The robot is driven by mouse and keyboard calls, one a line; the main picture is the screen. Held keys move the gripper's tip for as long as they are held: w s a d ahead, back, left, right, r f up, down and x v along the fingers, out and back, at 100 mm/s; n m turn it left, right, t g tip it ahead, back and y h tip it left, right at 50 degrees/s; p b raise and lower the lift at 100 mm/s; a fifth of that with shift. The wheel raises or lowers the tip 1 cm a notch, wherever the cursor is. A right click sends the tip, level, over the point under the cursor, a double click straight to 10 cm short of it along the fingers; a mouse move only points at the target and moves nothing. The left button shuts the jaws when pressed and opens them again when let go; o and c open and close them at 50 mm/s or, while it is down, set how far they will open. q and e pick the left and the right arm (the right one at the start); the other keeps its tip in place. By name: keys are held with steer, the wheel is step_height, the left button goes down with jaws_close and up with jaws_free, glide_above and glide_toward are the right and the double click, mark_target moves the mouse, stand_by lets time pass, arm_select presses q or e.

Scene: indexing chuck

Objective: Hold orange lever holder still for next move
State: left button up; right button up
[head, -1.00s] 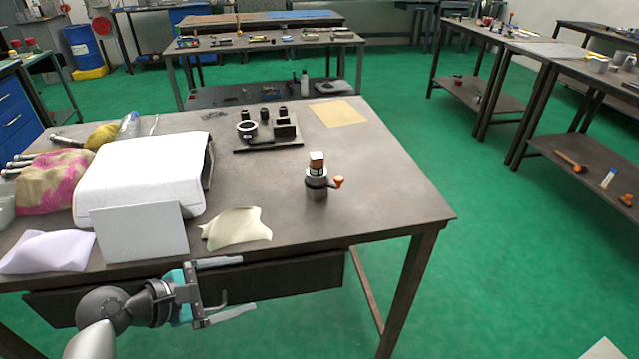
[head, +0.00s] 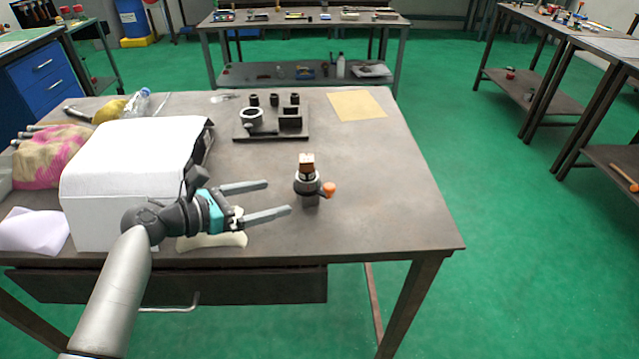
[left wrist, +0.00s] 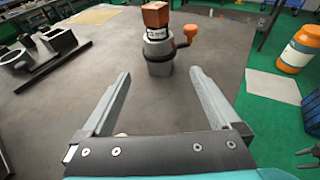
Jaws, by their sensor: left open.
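The indexing chuck (head: 310,187) stands upright on the table, a dark grey cylinder with a copper-brown block (head: 307,160) held on top. An orange-knobbed lever (head: 329,189) sticks out from its right side. In the left wrist view the chuck (left wrist: 159,52) stands ahead, beyond the fingertips, with the orange knob (left wrist: 191,30) at its right. My left gripper (head: 279,198) is open and empty, left of the chuck, its fingers pointing toward it and not touching it. In the left wrist view my left gripper (left wrist: 160,78) shows both fingers apart.
A dark fixture plate (head: 270,133) with a ring and several posts lies at the back of the table. A tan sheet (head: 356,106) lies behind right. A white box (head: 125,170) and cloths crowd the left. The table right of the chuck is clear.

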mark_target(298, 192)
arm_select(q)
steer(key=b+x, duration=0.1)
steer(key=x, duration=0.1)
steer(key=b+x, duration=0.2)
steer(key=shift+w+d+f+b, duration=0.2)
steer(key=shift+d+f+b, duration=0.05)
steer(key=shift+f+b, duration=0.1)
steer(key=x, duration=0.3)
steer(key=shift+r, duration=0.25)
steer(key=shift+w+d+f, duration=0.2)
steer(key=shift+w+d, duration=0.2)
steer(key=shift+d, duration=0.15)
